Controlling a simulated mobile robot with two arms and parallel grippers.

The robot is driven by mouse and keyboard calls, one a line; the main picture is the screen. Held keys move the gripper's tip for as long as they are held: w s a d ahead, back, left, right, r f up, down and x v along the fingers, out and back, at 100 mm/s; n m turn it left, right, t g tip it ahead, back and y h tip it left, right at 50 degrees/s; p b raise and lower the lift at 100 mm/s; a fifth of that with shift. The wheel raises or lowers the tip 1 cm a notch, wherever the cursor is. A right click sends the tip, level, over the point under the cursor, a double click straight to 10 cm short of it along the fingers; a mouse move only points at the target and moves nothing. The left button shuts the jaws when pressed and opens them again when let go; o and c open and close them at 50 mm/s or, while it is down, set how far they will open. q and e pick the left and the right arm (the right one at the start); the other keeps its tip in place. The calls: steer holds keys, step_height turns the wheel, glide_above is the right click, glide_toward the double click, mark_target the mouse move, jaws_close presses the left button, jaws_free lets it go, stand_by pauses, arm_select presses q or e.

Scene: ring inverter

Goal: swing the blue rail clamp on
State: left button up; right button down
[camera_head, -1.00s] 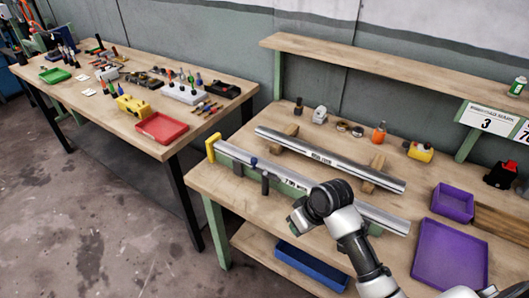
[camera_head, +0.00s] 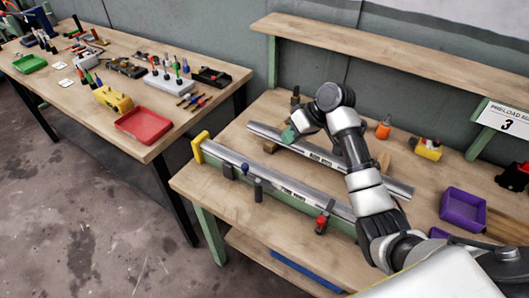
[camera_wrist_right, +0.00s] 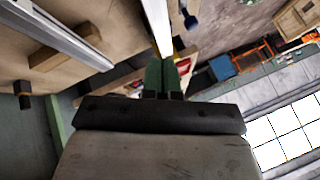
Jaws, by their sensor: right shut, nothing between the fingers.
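The blue-knobbed rail clamp (camera_head: 245,168) is small and sits at the front silver rail (camera_head: 290,188), near its yellow end stop (camera_head: 198,146). I cannot tell whether its arm lies across the rail. A dark clamp (camera_head: 258,190) and a red-topped clamp (camera_head: 322,220) stand further along that rail's front side. My right gripper (camera_head: 290,134) is shut and empty, by the rear rail (camera_head: 340,163), behind and right of the blue clamp. Its green fingers (camera_wrist_right: 162,76) are together in the wrist view, where a dark blue knob (camera_wrist_right: 191,20) shows beyond them. My left gripper is out of view.
The rear rail rests on wooden blocks (camera_head: 270,147). A purple bin (camera_head: 463,208), an orange bottle (camera_head: 383,129) and a yellow box (camera_head: 428,149) stand to the right. A raised shelf (camera_head: 400,65) runs behind. Another bench with a red tray (camera_head: 144,125) is left.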

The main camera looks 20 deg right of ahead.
steer(key=p+x, duration=0.1)
steer(key=x, duration=0.8)
steer(key=shift+w+a+f, duration=0.1)
steer(key=shift+a+f, duration=0.05)
steer(key=shift+f, duration=0.05)
steer(key=a, duration=0.1)
steer(key=a+p, duration=0.2)
steer(key=shift+s+a+f, duration=0.15)
steer(key=shift+s+a, duration=0.2)
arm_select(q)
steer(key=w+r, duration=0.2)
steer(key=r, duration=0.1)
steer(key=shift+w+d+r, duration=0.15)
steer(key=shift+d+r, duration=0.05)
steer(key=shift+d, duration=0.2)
arm_select(e)
steer(key=shift+a+f, duration=0.1)
steer(key=shift+a, duration=0.1)
